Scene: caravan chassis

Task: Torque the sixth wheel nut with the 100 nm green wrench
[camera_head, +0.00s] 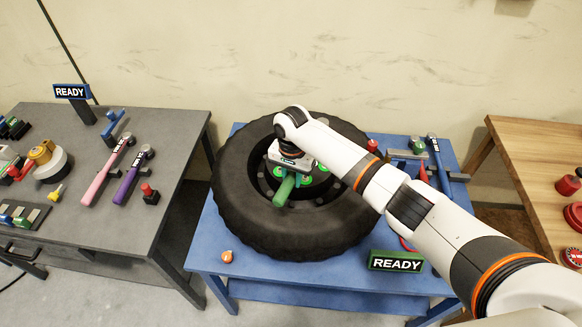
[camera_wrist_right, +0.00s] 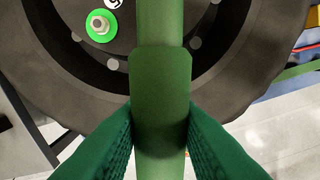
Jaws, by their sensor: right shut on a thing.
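My right gripper (camera_head: 290,165) is over the middle of the wheel (camera_head: 238,190), which lies flat on the blue table. It is shut on the handle of the green wrench (camera_head: 284,191). In the right wrist view the green fingers (camera_wrist_right: 160,125) clasp the green wrench handle (camera_wrist_right: 160,75) from both sides. A silver wheel nut (camera_wrist_right: 99,24) inside a bright green ring shows beside the handle, close to a white number label (camera_wrist_right: 113,3). Other green-ringed nuts (camera_head: 308,181) show around the hub. The wrench head and the nut under it are hidden. My left gripper is not in view.
The blue table (camera_head: 203,255) carries an orange object (camera_head: 227,257), a READY sign (camera_head: 396,261) and a blue wrench (camera_head: 438,160). The grey bench (camera_head: 170,130) at left holds pink (camera_head: 108,170) and purple (camera_head: 132,177) wrenches. A wooden table (camera_head: 530,140) stands at right.

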